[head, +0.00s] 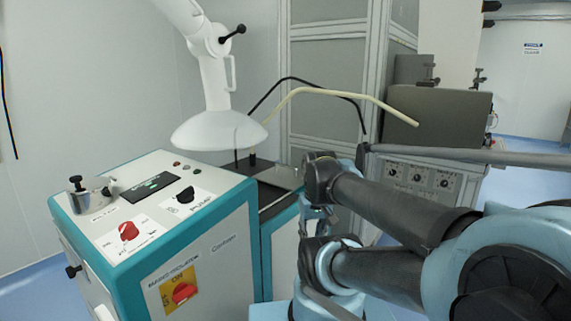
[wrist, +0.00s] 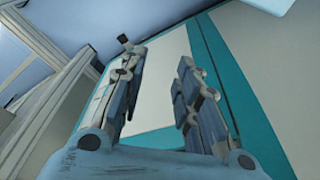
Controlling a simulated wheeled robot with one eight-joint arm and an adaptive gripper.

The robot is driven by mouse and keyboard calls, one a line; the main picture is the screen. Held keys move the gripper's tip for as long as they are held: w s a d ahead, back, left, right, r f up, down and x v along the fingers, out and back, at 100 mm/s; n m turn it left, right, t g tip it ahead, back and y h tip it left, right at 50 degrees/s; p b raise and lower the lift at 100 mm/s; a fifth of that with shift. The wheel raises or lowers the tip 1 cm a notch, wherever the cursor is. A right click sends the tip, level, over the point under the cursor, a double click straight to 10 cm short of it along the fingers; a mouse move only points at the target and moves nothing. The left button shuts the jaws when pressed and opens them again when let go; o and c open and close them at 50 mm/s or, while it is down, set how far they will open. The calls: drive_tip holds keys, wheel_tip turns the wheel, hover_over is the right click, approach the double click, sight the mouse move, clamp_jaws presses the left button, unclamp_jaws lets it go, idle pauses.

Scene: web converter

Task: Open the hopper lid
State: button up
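No part is clearly marked as the hopper lid. A small round metal pot (head: 92,196) with a black knob sits on the far left of the teal and white cabinet's top (head: 160,200); I cannot tell if it is the hopper. My gripper (wrist: 160,58) is open and empty in the wrist view, its two fingers apart in front of teal and pale panels (wrist: 235,70). In the head view my arm hides most of the gripper, right of the cabinet. I see no contact between the fingers and a lid.
A white extraction hood (head: 218,130) hangs over the cabinet's back edge. Red and black rotary switches (head: 129,231) stand on its top. A beige bent bar (head: 340,92) and a black cable cross behind. A grey control box (head: 420,180) stands behind my arm.

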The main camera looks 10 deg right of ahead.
drive_tip(key=w+r+n, duration=0.4)
drive_tip(key=w+r, duration=1.3)
drive_tip(key=w, duration=0.1)
wheel_tip(320, 180, up, 7)
drive_tip(key=n+h, duration=0.2)
drive_tip(key=n, duration=0.3)
hover_over(285, 166)
drive_tip(key=s+a, duration=0.2)
drive_tip(key=shift+g, duration=0.3)
drive_tip(key=x, duration=1.6)
drive_tip(key=shift+s+a+f, duration=0.1)
drive_tip(key=shift+a+f, duration=0.05)
drive_tip(key=shift+a, duration=0.25)
clamp_jaws()
